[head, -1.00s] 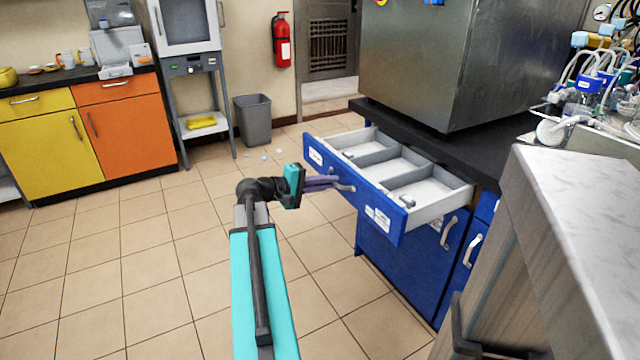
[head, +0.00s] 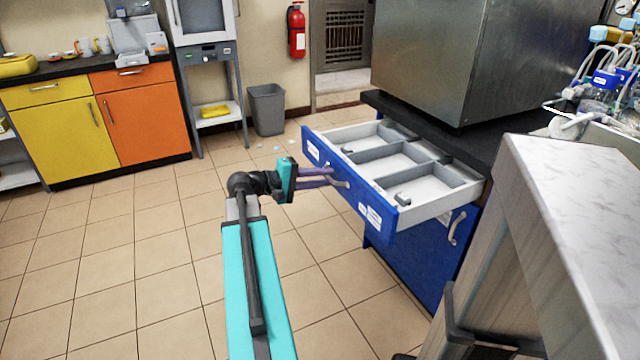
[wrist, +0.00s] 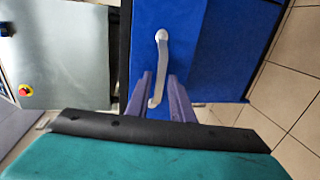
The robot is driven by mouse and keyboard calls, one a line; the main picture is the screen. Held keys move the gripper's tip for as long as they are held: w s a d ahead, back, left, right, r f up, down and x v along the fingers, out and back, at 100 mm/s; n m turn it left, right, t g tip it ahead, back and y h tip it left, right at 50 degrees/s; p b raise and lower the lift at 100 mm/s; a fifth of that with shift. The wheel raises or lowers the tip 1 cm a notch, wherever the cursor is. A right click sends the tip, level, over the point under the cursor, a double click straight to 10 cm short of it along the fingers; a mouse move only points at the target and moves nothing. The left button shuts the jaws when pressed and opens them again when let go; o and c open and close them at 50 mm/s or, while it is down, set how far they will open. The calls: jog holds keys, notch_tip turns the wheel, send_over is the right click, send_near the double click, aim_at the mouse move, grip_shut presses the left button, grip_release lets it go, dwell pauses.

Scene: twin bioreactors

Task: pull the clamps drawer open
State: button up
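The blue-fronted drawer (head: 335,178) stands well out from its cabinet under the dark worktop. Its white inside shows grey dividers, several compartments and a few small grey items. White labels are on its front. My gripper (head: 328,178) is at the pale curved drawer handle (head: 341,184), with its purple fingers on either side of it. In the wrist view my gripper (wrist: 160,80) has the handle (wrist: 161,60) between its fingers, against the blue front. The exact contact is partly hidden.
A blue cabinet door (head: 410,262) is below the drawer. A pale-topped counter (head: 575,220) stands close at the right. A large metal box (head: 440,60) sits on the worktop. A grey bin (head: 267,110) stands at the back. The tiled floor at left is clear.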

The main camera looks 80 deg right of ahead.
jog(key=shift+o, duration=0.2)
jog(key=shift+w+a, duration=0.1)
jog(key=p+v, duration=0.1)
jog(key=v, duration=1.2)
jog(key=shift+w+a+r, duration=0.15)
dwell(0.4)
